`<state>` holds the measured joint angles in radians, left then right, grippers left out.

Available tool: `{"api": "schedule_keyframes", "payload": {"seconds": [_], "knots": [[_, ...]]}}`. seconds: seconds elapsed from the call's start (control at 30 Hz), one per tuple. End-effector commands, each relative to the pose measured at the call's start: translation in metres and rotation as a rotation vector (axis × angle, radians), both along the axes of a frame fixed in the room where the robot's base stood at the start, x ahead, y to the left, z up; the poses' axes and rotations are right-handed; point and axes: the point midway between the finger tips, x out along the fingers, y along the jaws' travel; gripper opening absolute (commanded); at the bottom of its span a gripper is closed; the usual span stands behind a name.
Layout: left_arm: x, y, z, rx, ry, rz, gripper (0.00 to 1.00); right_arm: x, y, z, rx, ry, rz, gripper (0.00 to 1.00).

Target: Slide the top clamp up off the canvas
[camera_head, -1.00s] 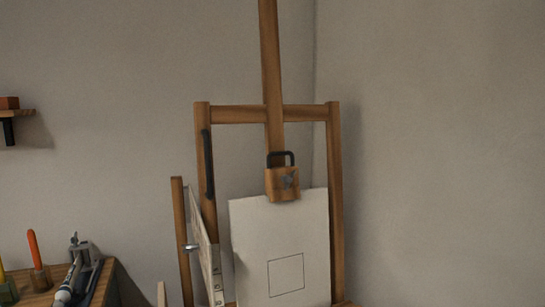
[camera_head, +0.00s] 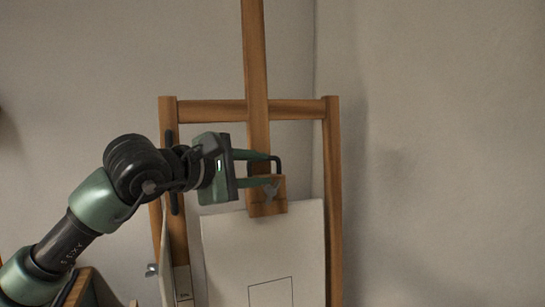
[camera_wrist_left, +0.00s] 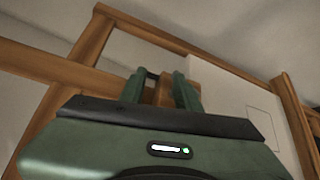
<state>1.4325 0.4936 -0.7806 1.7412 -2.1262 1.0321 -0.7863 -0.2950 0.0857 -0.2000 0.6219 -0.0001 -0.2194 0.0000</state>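The top clamp (camera_head: 268,203) is a wooden block with a black loop handle on top and a grey knob on its front. It sits on the easel's central mast, over the top edge of the white canvas (camera_head: 225,250). My left gripper (camera_head: 273,169) reaches in from the left at the clamp's handle. Its green fingers are apart, one above the other, with part of the handle between them; contact cannot be told. In the left wrist view, the clamp block (camera_wrist_left: 165,92) shows between the separated fingers (camera_wrist_left: 160,88). My right gripper is not in view.
The wooden easel has a tall mast (camera_head: 256,60), a crossbar (camera_head: 295,110) and two side posts (camera_head: 334,190). A black handle is on the left post, partly behind my arm. The mast above the clamp is clear up to the crossbar and beyond.

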Motion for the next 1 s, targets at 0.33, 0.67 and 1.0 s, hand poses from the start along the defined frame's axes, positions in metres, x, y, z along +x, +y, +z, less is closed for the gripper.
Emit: {"api": "schedule_keyframes", "payload": {"seconds": [0.33,0.67,1.0], "knots": [[0.034,0.022,0.014,0.131,-0.052,0.130,0.33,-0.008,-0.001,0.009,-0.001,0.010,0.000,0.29],[0.073,-0.003,0.003,0.127,-0.054,0.127,0.33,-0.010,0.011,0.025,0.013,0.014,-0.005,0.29],[0.080,-0.008,-0.001,0.128,-0.056,0.127,0.33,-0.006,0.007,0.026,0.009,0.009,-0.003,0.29]]}}
